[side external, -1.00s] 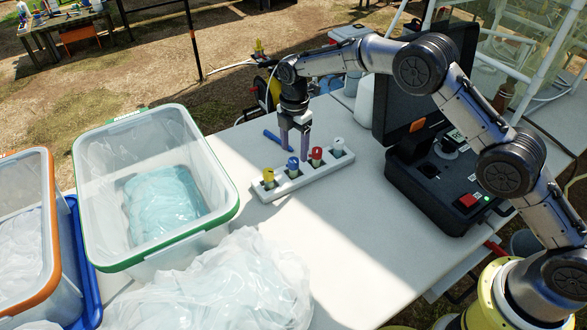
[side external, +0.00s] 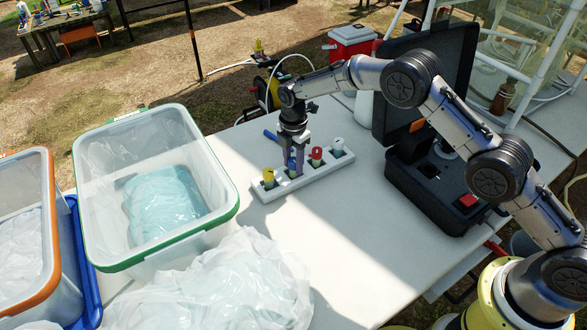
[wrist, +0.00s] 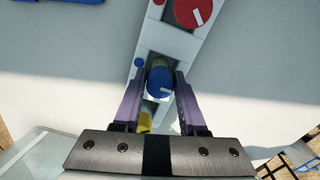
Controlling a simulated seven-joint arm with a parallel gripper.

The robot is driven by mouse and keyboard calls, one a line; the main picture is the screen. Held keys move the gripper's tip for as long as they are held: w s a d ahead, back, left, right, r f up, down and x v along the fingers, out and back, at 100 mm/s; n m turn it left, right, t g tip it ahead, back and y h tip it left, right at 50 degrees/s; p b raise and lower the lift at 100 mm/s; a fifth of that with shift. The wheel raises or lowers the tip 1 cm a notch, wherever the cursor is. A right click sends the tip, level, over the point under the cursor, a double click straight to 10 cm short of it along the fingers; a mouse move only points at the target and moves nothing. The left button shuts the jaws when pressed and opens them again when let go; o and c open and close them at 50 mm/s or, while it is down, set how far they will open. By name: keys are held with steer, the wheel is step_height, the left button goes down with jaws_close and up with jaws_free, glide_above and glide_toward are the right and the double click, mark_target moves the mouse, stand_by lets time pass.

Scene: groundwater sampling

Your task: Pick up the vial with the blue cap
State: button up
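The vial with the blue cap (wrist: 159,82) stands upright in a white rack (wrist: 184,42). In the side external view its blue cap (side external: 292,162) is partly hidden by my gripper. My gripper (wrist: 160,76) is low over the rack, with one finger on each side of the blue cap. The fingers look open around it, with very narrow gaps; contact is hard to make out. In the side external view my gripper (side external: 297,164) points straight down at the rack.
The same rack holds a yellow-capped vial (side external: 268,175), a red-capped vial (side external: 316,154) and a white-capped vial (side external: 338,144). The green-rimmed bin (side external: 219,225) stands left; a black case (side external: 425,185) stands right.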

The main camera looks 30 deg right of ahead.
mark_target(293, 160)
jaws_close()
steer(key=shift+r, duration=0.1)
steer(key=shift+r, duration=0.45)
step_height(293, 160, up, 2)
steer(key=shift+r, duration=0.1)
steer(key=s+d+r, duration=0.3)
steer(key=s+r, duration=0.7)
steer(key=s, duration=0.3)
step_height(293, 160, up, 8)
steer(key=shift+s+d, duration=0.15)
steer(key=shift+s, duration=0.15)
steer(key=shift+f, duration=0.1)
